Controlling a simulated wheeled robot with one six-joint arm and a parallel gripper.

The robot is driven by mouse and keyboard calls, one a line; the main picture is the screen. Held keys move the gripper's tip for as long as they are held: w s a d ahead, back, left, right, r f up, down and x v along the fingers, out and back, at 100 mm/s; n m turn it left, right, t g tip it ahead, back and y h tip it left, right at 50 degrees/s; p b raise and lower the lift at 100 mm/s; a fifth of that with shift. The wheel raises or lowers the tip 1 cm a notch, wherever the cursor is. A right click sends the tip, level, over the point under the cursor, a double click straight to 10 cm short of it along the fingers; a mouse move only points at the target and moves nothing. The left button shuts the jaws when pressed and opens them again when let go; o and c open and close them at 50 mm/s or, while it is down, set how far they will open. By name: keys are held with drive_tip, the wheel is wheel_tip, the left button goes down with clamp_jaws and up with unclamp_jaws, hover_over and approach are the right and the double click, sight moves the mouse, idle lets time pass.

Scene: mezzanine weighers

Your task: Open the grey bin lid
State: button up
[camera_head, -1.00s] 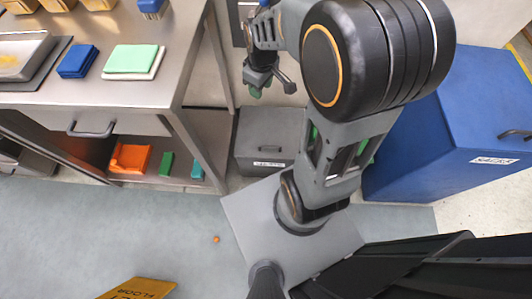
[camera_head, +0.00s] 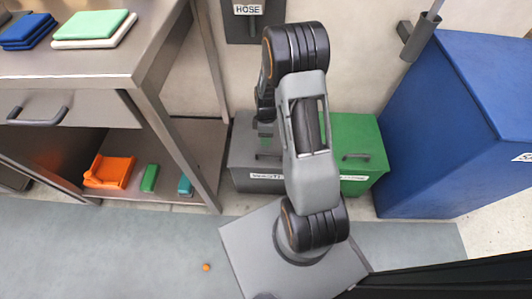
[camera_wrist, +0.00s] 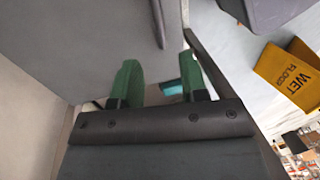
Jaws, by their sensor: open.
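The grey bin (camera_head: 243,150) stands on the floor against the wall, between the steel table and a green bin. Its lid looks shut, and its front label reads partly "WAST". My arm covers its right part. In the head view my gripper is mostly hidden behind my arm, above the grey bin. In the wrist view my gripper (camera_wrist: 162,82) shows two green fingers set apart with nothing between them. A grey surface fills the upper left there, with a dark bar on it, likely the lid and its handle. I cannot tell whether the fingers touch it.
The green bin (camera_head: 362,145) adjoins on the right, then a large blue bin (camera_head: 440,130). The steel table (camera_head: 110,65) stands left, with orange, green and teal items on its lower shelf. A yellow wet-floor sign (camera_wrist: 287,75) stands on the floor. A small orange object (camera_head: 206,267) lies there.

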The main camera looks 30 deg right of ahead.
drive_tip(key=b, duration=0.3)
hover_over(266, 151)
drive_tip(key=s+a, duration=0.2)
drive_tip(key=s, duration=0.1)
wheel_tip(266, 151, down, 8)
drive_tip(key=shift+s+d+r, duration=0.1)
drive_tip(key=shift+d+r, duration=0.05)
drive_tip(key=shift+r, duration=0.05)
clamp_jaws()
